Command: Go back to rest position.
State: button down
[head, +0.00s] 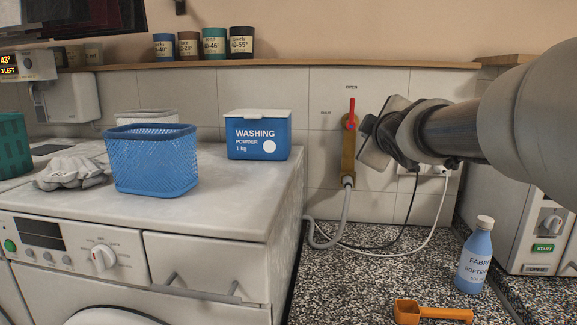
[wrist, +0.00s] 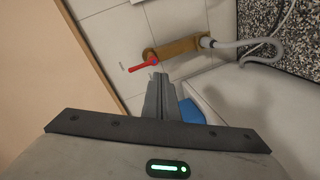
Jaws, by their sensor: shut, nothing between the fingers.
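My gripper (wrist: 158,78) shows in the wrist view with its fingers together and nothing between them. In the head view my arm comes in from the right, and the gripper end (head: 368,125) is beside the wall valve; its fingertips are hard to make out there. The valve has a brass body (head: 348,155) and a red lever (head: 351,112) that points up toward the OPEN label. In the wrist view the red lever (wrist: 143,65) lies just beyond the fingertips, and I see a small gap between them.
A washing machine (head: 220,215) carries a blue basket (head: 152,165), a washing powder box (head: 258,138) and grey cloth (head: 72,170). Right of it, a speckled counter (head: 350,285) holds a softener bottle (head: 476,258) and an orange scoop (head: 430,312). A shelf (head: 290,65) with several jars runs above.

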jog(key=s+a+f+m+g+y, duration=0.1)
jog(key=s+a+f+m+g, duration=0.2)
jog(key=s+f, duration=0.65)
jog(key=s+a+f+m+g, duration=0.2)
jog(key=s+f+m+g, duration=0.3)
jog(key=s, duration=0.8)
jog(key=s+a+f+m+g+y, duration=0.1)
jog(key=s+a+f+m+g, duration=0.15)
jog(key=s+f, duration=0.7)
notch_tip(320, 180, up, 25)
jog(key=p, duration=2.3)
jog(key=shift+s+d+f+m, duration=0.2)
jog(key=shift+s+d+m, duration=0.1)
jog(key=shift+m, duration=0.15)
